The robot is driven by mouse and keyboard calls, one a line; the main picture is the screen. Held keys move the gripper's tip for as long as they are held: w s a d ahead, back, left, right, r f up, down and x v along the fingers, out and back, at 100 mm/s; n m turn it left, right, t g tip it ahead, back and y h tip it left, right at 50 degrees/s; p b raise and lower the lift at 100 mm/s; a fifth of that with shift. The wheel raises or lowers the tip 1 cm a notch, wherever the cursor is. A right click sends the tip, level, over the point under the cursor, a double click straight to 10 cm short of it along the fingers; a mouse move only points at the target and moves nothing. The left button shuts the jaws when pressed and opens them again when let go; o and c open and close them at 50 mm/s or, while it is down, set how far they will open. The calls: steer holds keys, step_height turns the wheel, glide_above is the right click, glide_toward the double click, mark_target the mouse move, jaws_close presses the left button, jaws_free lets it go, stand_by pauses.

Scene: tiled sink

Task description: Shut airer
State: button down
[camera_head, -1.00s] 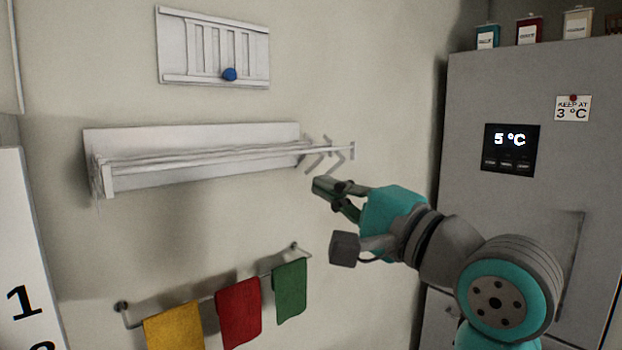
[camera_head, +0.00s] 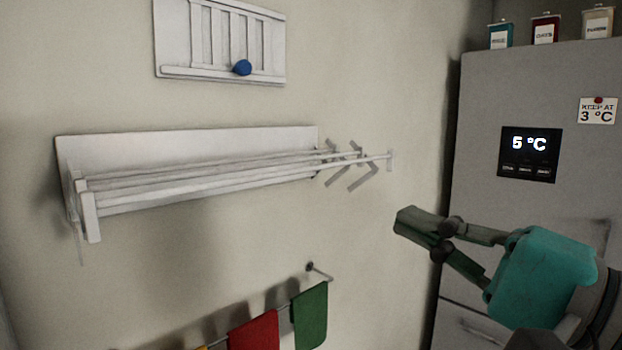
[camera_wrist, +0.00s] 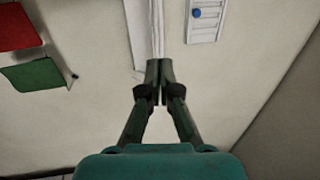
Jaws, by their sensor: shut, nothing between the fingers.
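The white airer (camera_head: 200,184) is fixed to the wall on a long back board. Its rails stand out from the wall, and grey folding arms (camera_head: 350,166) show bent at its right end. The airer also shows in the wrist view (camera_wrist: 141,40), ahead of the fingertips. My gripper (camera_head: 408,222) is shut and empty, to the right of and below the airer's right end in the head view. It is apart from the airer there. In the wrist view my gripper (camera_wrist: 160,80) has its fingertips together and overlaps the near end of the airer; contact cannot be told.
A towel rail with red (camera_head: 254,333) and green (camera_head: 310,317) cloths hangs below the airer. A white rack with a blue knob (camera_head: 242,67) is above it. A grey fridge (camera_head: 480,120) stands at the right, with canisters on top. The wall between is bare.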

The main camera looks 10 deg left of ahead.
mark_target(293, 173)
steer(key=x, duration=1.4)
steer(key=x, duration=0.3)
steer(key=f+x, duration=0.1)
steer(key=shift+w+a, duration=0.25)
steer(key=shift+a, duration=0.15)
steer(key=shift+r, duration=0.1)
steer(key=shift+d, duration=0.1)
